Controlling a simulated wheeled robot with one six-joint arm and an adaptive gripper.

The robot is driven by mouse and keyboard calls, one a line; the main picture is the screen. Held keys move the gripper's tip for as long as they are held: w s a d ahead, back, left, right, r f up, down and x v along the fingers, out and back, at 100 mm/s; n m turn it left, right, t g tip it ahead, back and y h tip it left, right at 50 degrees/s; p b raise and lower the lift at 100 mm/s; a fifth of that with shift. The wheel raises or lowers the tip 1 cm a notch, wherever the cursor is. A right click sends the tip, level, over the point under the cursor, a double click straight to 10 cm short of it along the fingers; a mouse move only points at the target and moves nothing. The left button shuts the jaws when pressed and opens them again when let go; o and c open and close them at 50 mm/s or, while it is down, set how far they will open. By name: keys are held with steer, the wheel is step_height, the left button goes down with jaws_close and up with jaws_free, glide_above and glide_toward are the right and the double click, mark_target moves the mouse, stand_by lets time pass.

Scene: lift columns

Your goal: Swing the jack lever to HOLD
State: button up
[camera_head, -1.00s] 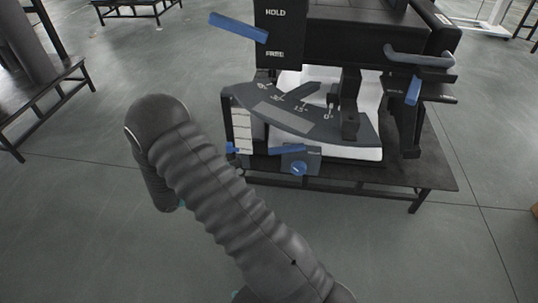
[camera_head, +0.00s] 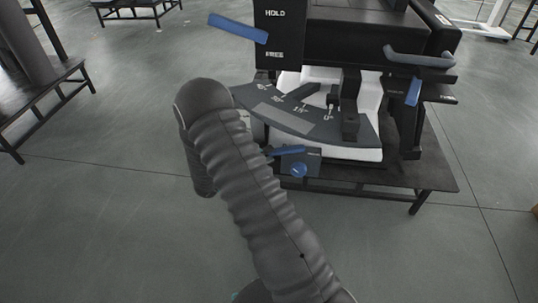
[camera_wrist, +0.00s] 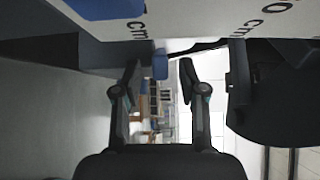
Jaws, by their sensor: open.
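A black panel (camera_head: 280,35) marked HOLD above and FREE below stands at the top of the machine in the head view. A blue lever (camera_head: 238,28) sticks out from its left side, slightly tilted, with its inner end between the two words. A second blue lever (camera_head: 413,92) hangs down at the right by small labels; I cannot tell which is the jack lever. My gripper (camera_wrist: 160,75) is open and empty in the wrist view, its fingers apart. It is hidden in the head view behind my arm.
A dark angle scale (camera_head: 290,110) juts out below the panel. Under it is a small blue-knobbed block (camera_head: 299,168) on the black bench (camera_head: 375,179). A white cm ruler (camera_wrist: 215,18) crosses the wrist view's top, close to my gripper.

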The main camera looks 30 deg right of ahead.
steer(key=shift+d, duration=0.5)
jaws_close()
steer(key=shift+d, duration=0.1)
